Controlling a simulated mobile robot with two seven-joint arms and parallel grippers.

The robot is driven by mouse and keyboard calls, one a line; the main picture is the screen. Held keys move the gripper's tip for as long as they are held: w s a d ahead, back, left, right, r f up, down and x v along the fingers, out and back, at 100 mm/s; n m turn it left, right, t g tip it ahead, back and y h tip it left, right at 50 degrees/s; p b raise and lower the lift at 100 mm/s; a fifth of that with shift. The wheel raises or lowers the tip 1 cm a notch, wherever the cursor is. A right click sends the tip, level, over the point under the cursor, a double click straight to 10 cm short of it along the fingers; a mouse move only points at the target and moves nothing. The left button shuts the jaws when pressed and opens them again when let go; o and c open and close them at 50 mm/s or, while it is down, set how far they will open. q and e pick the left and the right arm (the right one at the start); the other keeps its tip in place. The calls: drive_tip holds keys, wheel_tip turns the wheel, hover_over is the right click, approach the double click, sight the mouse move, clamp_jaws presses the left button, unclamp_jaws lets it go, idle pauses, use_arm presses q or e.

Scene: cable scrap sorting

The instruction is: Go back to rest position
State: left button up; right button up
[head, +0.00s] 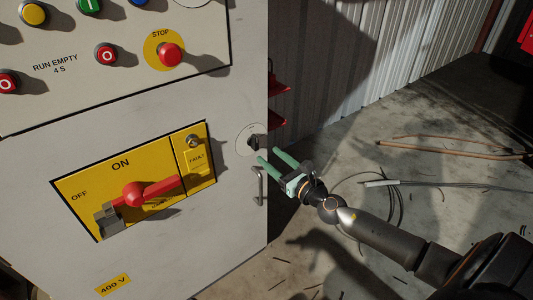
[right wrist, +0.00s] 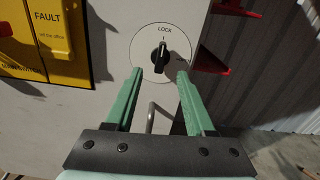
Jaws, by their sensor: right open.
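My right gripper (head: 272,158) has green fingers and is at the right edge of the grey control cabinet (head: 230,60). In the right wrist view my right gripper (right wrist: 160,75) is open and empty. Its fingertips are on either side of the black lock knob (right wrist: 159,57) on its round plate marked LOCK, as seen from that camera. I cannot tell whether they touch the plate. The lock plate (head: 248,140) is partly hidden by the gripper in the head view. My left gripper does not show.
The cabinet carries a red switch handle (head: 150,190) on a yellow panel, a red stop button (head: 171,55) and a metal door handle (head: 260,186). Cable scraps (head: 400,184) and copper-coloured lengths (head: 450,147) lie on the concrete floor at right. A corrugated wall (head: 400,45) stands behind.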

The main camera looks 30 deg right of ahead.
drive_tip(key=shift+s, duration=0.5)
